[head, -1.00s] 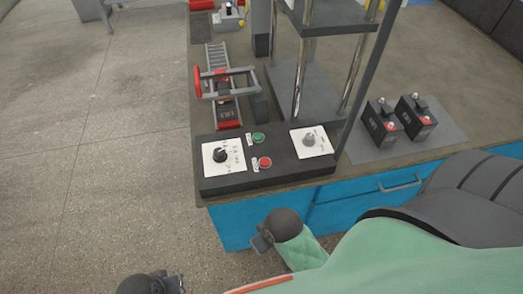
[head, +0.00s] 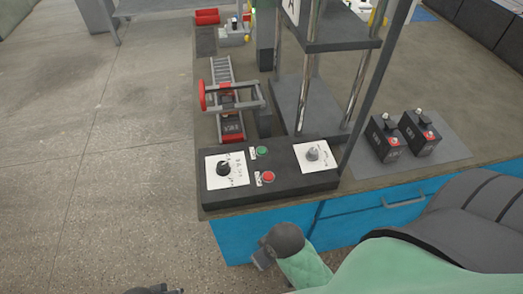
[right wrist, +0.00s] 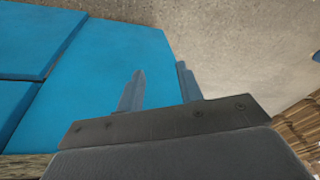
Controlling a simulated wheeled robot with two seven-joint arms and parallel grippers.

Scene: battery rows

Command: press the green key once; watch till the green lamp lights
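The green key (head: 262,152) is a small round button on the dark control box (head: 290,190) at the bench's front edge. Nothing touches it. The red key (head: 268,176) lies just nearer to me. My right gripper (head: 260,262) is low in front of the blue cabinet, below and apart from the box. In the right wrist view its two fingers (right wrist: 160,88) are apart with nothing between them. Only a dark bit of my left arm's end (head: 155,290) shows at the bottom edge; its fingers cannot be made out. I cannot identify a lit green lamp; a small green spot shows at the top edge.
Dials on white plates (head: 226,168) (head: 313,154) flank the keys. Behind stand a press frame (head: 343,40) with posts and a rail with a red-ended clamp (head: 230,97). Two dark batteries (head: 383,138) (head: 420,132) stand on a grey mat at right. Floor at left is clear.

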